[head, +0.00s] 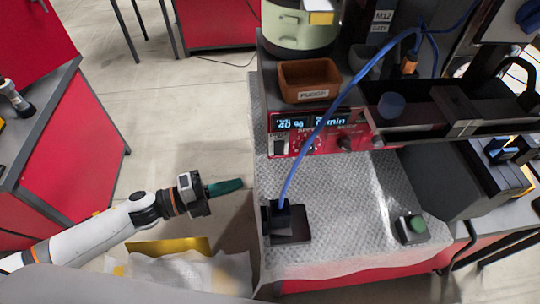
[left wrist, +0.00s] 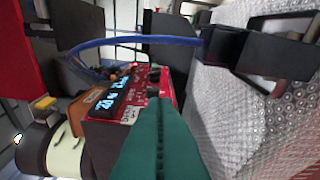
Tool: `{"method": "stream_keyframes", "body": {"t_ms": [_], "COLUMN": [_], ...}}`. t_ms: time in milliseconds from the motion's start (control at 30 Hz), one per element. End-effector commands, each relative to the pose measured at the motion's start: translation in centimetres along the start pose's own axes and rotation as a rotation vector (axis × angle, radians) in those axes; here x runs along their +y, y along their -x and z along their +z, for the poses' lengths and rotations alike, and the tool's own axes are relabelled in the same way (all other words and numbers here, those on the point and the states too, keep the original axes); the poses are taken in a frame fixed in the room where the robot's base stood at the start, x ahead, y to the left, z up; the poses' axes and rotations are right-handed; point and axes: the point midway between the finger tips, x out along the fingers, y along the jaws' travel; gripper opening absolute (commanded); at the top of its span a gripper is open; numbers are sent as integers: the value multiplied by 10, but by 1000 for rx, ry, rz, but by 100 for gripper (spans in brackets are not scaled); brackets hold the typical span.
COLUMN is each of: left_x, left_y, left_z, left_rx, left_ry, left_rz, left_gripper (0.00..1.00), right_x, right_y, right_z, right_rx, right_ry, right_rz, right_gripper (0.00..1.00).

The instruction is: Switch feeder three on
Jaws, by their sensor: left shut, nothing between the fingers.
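A red feeder control box (head: 318,139) stands on the bench with a lit display (head: 305,123) reading about 40 %. A small rocker switch (head: 279,146) sits at the left end of its front panel, with knobs to the right. No feeder number is readable. My left gripper (head: 240,184) has teal fingers, shut and empty, left of the bench edge and below the box, apart from it. In the left wrist view, the fingers (left wrist: 163,105) point at the red panel (left wrist: 152,80) and cover part of it; the display (left wrist: 116,92) shows sideways. My right gripper is not in view.
A blue cable (head: 314,134) crosses before the panel to a black bracket (head: 290,224). A brown bin (head: 309,80) and a cream bowl (head: 299,30) stand behind.

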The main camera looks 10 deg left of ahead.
Motion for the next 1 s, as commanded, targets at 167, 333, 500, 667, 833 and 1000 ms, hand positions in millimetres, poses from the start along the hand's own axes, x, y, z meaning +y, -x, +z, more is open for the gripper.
{"method": "stream_keyframes", "body": {"t_ms": [167, 333, 500, 667, 833, 1000], "left_x": [2, 6, 7, 6, 3, 1], "left_y": [-6, -31, -69, -102, -107, -110], "left_z": [0, 0, 0, 1, -25, -36], "left_rx": [0, -1, -1, -1, 2, 0], "left_ry": [1, -1, 2, 2, 0, 0], "left_rz": [3, 6, 6, 5, 2, 1], "left_gripper": [0, 0, 0, 0, 0, 0], "right_x": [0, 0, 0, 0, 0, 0], "right_y": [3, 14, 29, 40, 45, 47], "right_z": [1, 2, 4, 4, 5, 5], "right_rx": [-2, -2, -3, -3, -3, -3], "right_ry": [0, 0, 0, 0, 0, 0], "right_rz": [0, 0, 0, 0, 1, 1], "right_gripper": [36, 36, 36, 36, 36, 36]}}
